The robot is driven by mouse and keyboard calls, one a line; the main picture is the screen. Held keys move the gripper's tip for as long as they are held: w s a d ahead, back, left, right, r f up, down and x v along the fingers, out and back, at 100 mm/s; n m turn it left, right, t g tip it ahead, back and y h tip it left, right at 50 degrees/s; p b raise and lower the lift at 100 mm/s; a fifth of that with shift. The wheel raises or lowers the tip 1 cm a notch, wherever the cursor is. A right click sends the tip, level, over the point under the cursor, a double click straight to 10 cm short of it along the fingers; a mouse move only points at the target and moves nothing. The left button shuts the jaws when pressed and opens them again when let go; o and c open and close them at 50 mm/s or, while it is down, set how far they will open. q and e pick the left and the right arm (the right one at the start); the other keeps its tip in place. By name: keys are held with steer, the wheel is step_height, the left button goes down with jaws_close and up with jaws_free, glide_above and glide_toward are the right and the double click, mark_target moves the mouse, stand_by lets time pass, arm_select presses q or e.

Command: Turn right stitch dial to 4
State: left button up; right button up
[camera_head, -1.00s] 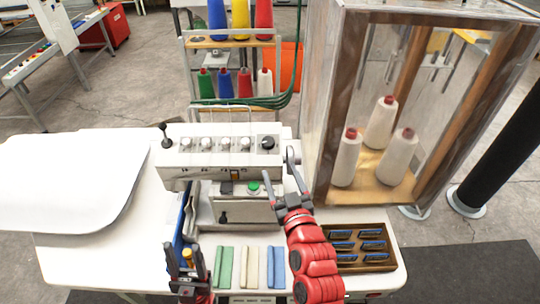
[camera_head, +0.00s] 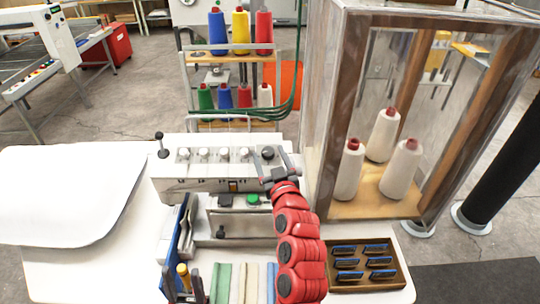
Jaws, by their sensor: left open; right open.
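The white sewing machine head (camera_head: 172,171) stands on the table, with a row of small white dials (camera_head: 204,154) on its sloped top panel. A larger black dial (camera_head: 267,152) sits at the right end of that row. Its markings are too small to read. My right gripper (camera_head: 272,165) is open at the right end of the panel, close beside the black dial. I cannot tell whether it touches the dial.
A black-knobbed lever (camera_head: 161,142) rises at the panel's left. A glass cabinet (camera_head: 330,120) with white cones stands close on the right. A wooden tray (camera_head: 333,272) of blue-topped pieces and coloured strips (camera_head: 222,283) lie in front. White fabric (camera_head: 60,190) covers the left.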

jaws_close()
steer(key=shift+a+r+m+h+p, duration=0.1)
steer(key=shift+r+m+h+p, duration=0.35)
steer(key=shift+p, duration=0.65)
steer(key=shift+f+m+h+p, duration=0.2)
steer(key=shift+m+h+p, duration=0.15)
steer(key=shift+h, duration=0.1)
steer(key=shift+f+t, duration=0.15)
steer(key=shift+t, duration=0.15)
steer(key=shift+h, duration=0.3)
jaws_free()
